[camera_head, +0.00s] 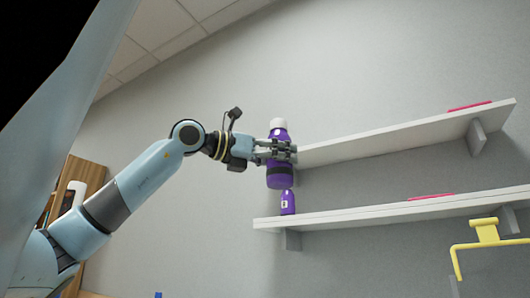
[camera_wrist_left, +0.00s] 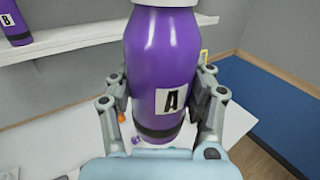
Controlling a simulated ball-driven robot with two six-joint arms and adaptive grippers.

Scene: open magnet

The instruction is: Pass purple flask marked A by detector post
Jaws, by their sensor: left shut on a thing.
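The purple flask marked A (camera_wrist_left: 165,66) has a white cap and a dark band near its base. My left gripper (camera_head: 279,152) is shut on the flask (camera_head: 279,178), one finger on each side of it. In the head view the flask is upright or nearly so, in front of the left end of the upper shelf. In the left wrist view my left gripper (camera_wrist_left: 160,118) holds it, and the A label faces the camera. I see no detector post that I can name for sure. My right gripper is not in view.
A smaller-looking purple flask (camera_head: 288,202) stands at the left end of the lower shelf (camera_head: 370,213); a labelled purple flask (camera_wrist_left: 15,22) shows in the wrist view. The upper shelf (camera_head: 400,135) holds a flat pink item (camera_head: 469,105). A yellow bracket-like object (camera_head: 486,234) is at lower right.

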